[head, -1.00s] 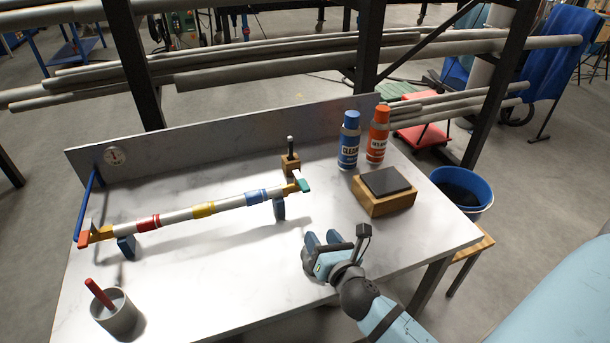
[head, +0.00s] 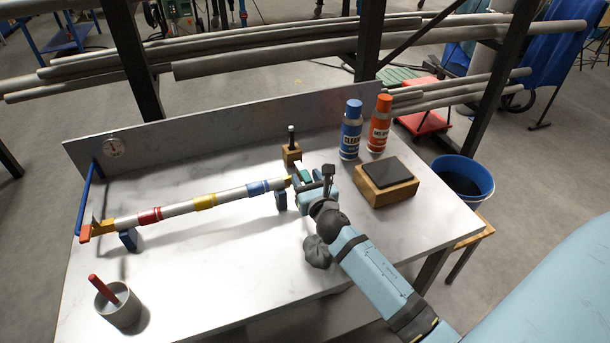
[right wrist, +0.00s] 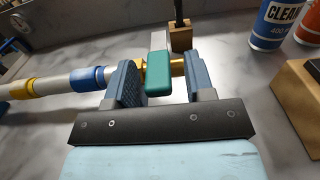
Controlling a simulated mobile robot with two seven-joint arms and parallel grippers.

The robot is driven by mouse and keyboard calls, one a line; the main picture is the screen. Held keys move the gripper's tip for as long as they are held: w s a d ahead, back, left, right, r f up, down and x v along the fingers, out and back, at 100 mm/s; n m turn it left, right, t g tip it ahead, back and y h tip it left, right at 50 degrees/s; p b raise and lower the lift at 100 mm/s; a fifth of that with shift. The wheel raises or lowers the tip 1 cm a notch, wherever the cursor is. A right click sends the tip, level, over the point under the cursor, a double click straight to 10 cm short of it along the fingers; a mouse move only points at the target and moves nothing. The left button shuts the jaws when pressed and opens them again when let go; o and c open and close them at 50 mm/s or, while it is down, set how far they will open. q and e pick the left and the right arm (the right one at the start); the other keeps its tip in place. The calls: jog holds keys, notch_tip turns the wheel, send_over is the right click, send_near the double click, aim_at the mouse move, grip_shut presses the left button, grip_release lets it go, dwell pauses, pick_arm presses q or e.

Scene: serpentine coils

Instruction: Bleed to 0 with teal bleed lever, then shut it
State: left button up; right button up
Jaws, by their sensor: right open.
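The teal bleed lever (right wrist: 157,75) sits at the right end of the pipe (head: 176,209), which has red, yellow and blue bands. In the right wrist view the lever lies between the two open fingers of my right gripper (right wrist: 157,84), with a gap on each side. In the head view my right gripper (head: 308,184) is at the pipe's right end and partly covers the lever (head: 305,174). A round gauge (head: 114,147) is on the back panel at left; its reading is too small to tell. My left gripper is not in view.
A wooden block with a dark post (head: 291,152) stands just behind the lever. Blue (head: 351,130) and orange (head: 379,125) spray cans and a wooden block with a dark top (head: 387,183) are to the right. A grey cup (head: 119,306) holds a red stick at front left.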

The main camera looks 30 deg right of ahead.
jog(key=shift+w+d, duration=0.1)
jog(key=shift+w, duration=0.5)
grip_shut()
